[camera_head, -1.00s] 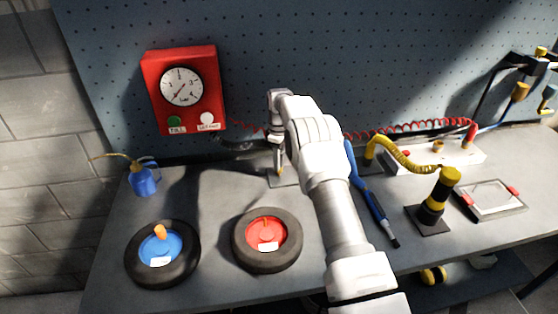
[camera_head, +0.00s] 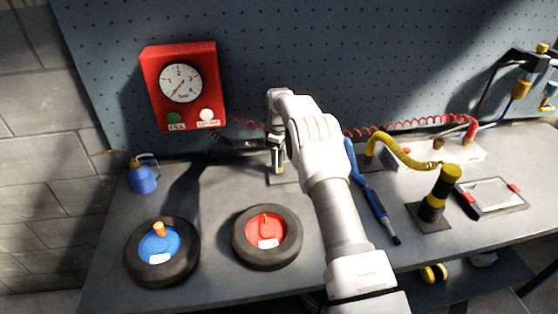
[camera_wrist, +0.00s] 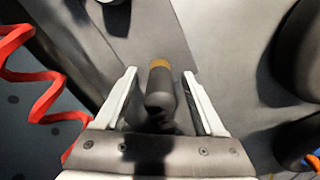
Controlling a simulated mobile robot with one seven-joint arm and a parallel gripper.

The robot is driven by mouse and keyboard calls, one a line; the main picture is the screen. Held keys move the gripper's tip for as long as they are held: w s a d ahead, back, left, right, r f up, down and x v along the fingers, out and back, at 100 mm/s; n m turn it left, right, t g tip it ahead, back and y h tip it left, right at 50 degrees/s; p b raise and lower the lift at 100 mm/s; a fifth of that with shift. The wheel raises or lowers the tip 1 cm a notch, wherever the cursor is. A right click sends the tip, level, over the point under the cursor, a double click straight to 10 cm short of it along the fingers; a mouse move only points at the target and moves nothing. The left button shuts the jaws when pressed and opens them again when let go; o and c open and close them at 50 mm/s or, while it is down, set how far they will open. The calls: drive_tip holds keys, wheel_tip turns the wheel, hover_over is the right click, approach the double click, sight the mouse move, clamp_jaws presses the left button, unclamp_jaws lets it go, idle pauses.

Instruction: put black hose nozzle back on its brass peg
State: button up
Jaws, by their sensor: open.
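My gripper (camera_head: 278,163) points down at the back of the bench, just above a small pale base plate (camera_head: 284,180). In the wrist view its two fingers (camera_wrist: 159,73) are open, one on each side of the black nozzle (camera_wrist: 159,92), with gaps visible. A brass-coloured end (camera_wrist: 159,64) shows at the nozzle's far end; I cannot tell if it is the peg or part of the nozzle. Whether the nozzle sits fully on the peg is hidden. The black hose (camera_head: 240,143) runs left from the gripper toward the red gauge box (camera_head: 183,88).
Wheels with blue (camera_head: 160,245) and red hubs (camera_head: 265,232) lie in front. A blue oil can (camera_head: 143,177) stands left. A blue tool (camera_head: 370,195) and a yellow-black post (camera_head: 436,195) are right. A red coiled hose (camera_head: 400,127) runs along the pegboard.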

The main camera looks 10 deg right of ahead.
drive_tip(key=shift+r, duration=0.1)
drive_tip(key=s+r+m+t+p, duration=0.1)
drive_tip(key=s+r, duration=0.2)
drive_tip(key=r, duration=1.2)
drive_tip(key=s+r+m, duration=0.1)
drive_tip(key=s+r, duration=0.2)
drive_tip(key=r, duration=1.1)
drive_tip(key=s+r+m+t, duration=0.2)
drive_tip(key=s+r+m, duration=0.2)
drive_tip(key=s+r, duration=0.65)
drive_tip(key=s+f+m+t, duration=0.1)
drive_tip(key=s+f, duration=0.2)
drive_tip(key=s, duration=0.6)
drive_tip(key=s+f+m, duration=0.2)
drive_tip(key=s+f, duration=0.1)
drive_tip(key=s, duration=0.7)
drive_tip(key=s+f+m+t, duration=0.1)
drive_tip(key=s+f+m, duration=0.1)
drive_tip(key=s, duration=0.8)
drive_tip(key=shift+f+t, duration=0.3)
drive_tip(key=shift+f, duration=0.6)
drive_tip(key=shift+d, duration=0.1)
